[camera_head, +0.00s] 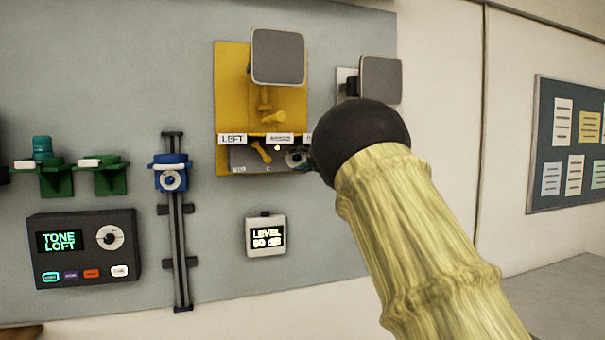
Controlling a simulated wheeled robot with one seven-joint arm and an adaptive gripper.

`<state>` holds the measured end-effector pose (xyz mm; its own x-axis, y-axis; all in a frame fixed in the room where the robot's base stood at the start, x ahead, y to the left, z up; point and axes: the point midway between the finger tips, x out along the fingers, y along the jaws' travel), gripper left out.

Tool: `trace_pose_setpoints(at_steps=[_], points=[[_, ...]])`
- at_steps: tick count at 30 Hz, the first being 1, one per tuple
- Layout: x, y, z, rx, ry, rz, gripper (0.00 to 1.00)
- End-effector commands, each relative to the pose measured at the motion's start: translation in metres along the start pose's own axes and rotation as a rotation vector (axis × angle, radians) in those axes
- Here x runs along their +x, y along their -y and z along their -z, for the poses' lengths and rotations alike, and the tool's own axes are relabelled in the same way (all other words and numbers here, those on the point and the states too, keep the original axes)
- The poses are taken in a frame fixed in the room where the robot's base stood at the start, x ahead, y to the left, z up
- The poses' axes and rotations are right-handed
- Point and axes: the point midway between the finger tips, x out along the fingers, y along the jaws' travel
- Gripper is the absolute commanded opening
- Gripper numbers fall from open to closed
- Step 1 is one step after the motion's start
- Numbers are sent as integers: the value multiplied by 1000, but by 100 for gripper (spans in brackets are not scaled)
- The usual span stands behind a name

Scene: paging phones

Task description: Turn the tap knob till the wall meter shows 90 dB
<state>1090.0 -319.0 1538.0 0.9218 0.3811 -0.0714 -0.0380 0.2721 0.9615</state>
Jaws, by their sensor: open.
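The wall meter (266,236) is a small white box on the grey panel. Its screen reads LEVEL and a dB figure that looks like 80, but the first digit is blurred. A yellow unit (232,90) above it has a dark box along its bottom, with a yellow lever (261,152) and a small round grey knob (296,158). I cannot tell for sure which of these is the tap knob. My arm, with a black rounded joint, covers the area just right of the round knob. My gripper cannot be made out; the arm may hide it.
A dark console (85,248) reading TONE LOFT, a blue slider (170,174) on a vertical rail, and green brackets (108,178) are on the left. Square grey pads (277,56) stick out above. A notice board (568,140) hangs at right.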

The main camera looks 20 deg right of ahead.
Motion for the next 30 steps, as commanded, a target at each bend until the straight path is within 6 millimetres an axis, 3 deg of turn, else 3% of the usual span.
trace_pose_setpoints(at_steps=[8,21,30], points=[[0,-1,0,78,2,-30,45],[0,-1,0,632,19,-240,45],[0,1,1,911,30,-346,45]])
